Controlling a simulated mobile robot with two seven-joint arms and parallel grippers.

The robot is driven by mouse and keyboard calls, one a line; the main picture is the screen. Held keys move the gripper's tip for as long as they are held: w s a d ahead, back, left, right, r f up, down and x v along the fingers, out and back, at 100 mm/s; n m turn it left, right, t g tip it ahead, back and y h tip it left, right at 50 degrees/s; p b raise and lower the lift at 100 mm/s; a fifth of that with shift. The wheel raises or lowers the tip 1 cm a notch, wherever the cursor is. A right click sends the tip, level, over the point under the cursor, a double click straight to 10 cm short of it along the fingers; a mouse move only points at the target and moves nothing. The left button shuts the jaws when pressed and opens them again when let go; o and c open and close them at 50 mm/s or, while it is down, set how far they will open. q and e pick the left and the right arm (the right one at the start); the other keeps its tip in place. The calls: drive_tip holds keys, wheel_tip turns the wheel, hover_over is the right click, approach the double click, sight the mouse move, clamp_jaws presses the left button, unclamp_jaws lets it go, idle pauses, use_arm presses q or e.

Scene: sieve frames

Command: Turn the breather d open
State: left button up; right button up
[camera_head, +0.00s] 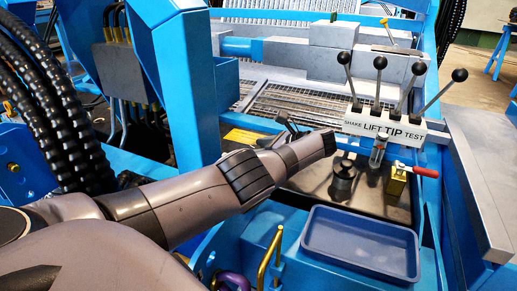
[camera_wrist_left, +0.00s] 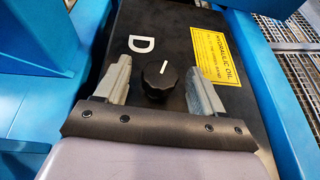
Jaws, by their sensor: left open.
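The breather d is a black round knob (camera_wrist_left: 160,78) with a white pointer line, on a black panel (camera_wrist_left: 178,28) beside a white letter D (camera_wrist_left: 140,45). The line points up and slightly right in the left wrist view. My left gripper (camera_wrist_left: 158,80) is open there, one finger on each side of the knob, with a visible gap on both sides. I cannot tell how far above the panel the fingertips are. In the head view my left gripper (camera_head: 288,128) reaches over the panel, and the knob is hidden.
A yellow hydraulic oil label (camera_wrist_left: 214,55) is right of the knob. In the head view, several black-knobbed levers stand at a labelled block (camera_head: 382,128). A dark cylinder (camera_head: 344,178), a red-handled yellow valve (camera_head: 397,180) and a blue tray (camera_head: 310,243) are right of my arm.

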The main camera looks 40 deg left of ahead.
use_arm(q)
drive_tip(key=b+v, duration=0.1)
drive_tip(key=v, duration=0.4)
drive_tip(key=shift+w+d+f+b, duration=0.1)
drive_tip(key=shift+d+b, duration=0.05)
drive_tip(key=shift+b, duration=0.15)
drive_tip(key=shift+d, duration=0.3)
drive_tip(key=shift+w+d+r+b, duration=0.15)
drive_tip(key=shift+d+r+b, duration=0.3)
drive_tip(key=shift+r, duration=0.1)
use_arm(e)
drive_tip(key=shift+s+d+n+t, duration=0.25)
drive_tip(key=shift+d+n+t, duration=0.25)
drive_tip(key=shift+d, duration=0.25)
drive_tip(key=shift+r, duration=0.1)
